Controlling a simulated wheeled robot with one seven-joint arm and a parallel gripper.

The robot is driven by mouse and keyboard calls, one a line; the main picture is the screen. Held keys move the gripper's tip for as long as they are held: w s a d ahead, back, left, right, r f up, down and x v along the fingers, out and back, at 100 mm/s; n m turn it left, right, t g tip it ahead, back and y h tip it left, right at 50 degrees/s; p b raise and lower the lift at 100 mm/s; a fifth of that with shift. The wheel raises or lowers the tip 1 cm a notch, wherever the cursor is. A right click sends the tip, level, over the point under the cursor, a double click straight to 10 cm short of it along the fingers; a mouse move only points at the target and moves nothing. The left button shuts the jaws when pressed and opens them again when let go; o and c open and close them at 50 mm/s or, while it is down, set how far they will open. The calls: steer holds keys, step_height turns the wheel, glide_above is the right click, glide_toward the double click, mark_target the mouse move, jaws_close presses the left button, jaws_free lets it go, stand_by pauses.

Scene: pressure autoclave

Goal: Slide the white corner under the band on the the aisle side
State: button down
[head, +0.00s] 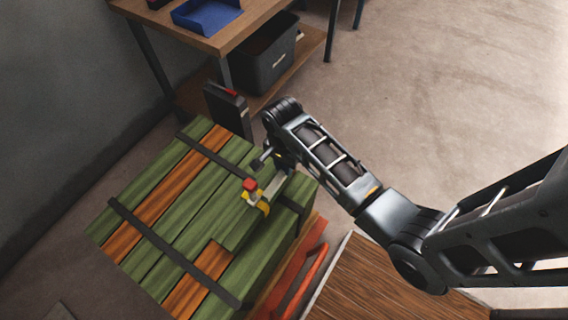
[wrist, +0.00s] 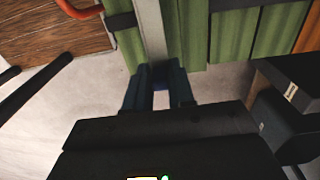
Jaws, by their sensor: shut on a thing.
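The white corner (head: 273,186) is a pale strip at the right upper edge of a bundle of green and brown boards (head: 195,195). My gripper (head: 285,168) is shut on its far end. In the wrist view the white corner (wrist: 150,30) runs up from between the fingers of my gripper (wrist: 160,88), against the green boards. A dark band (head: 222,160) crosses the bundle close to the corner, and a second dark band (head: 175,256) lies nearer. Whether the corner's near end is under a band is unclear.
A red and yellow tool (head: 254,193) sits on the bundle beside the corner's near end. A dark case (head: 228,108) stands behind the bundle, by a wooden bench (head: 208,42). A brown wooden surface (head: 375,285) lies front right. Floor at the upper right is clear.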

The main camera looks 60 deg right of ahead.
mark_target(274, 183)
steer(key=shift+f+b, duration=1.8)
steer(key=shift+b, duration=0.2)
steer(key=shift+a+r, duration=0.2)
steer(key=shift+w+a+p, duration=0.1)
steer(key=shift+a+p, duration=1.1)
steer(key=shift+a, duration=1.05)
steer(key=shift+f, duration=0.1)
steer(key=c, duration=0.9)
jaws_free()
steer(key=shift+r, duration=3.95)
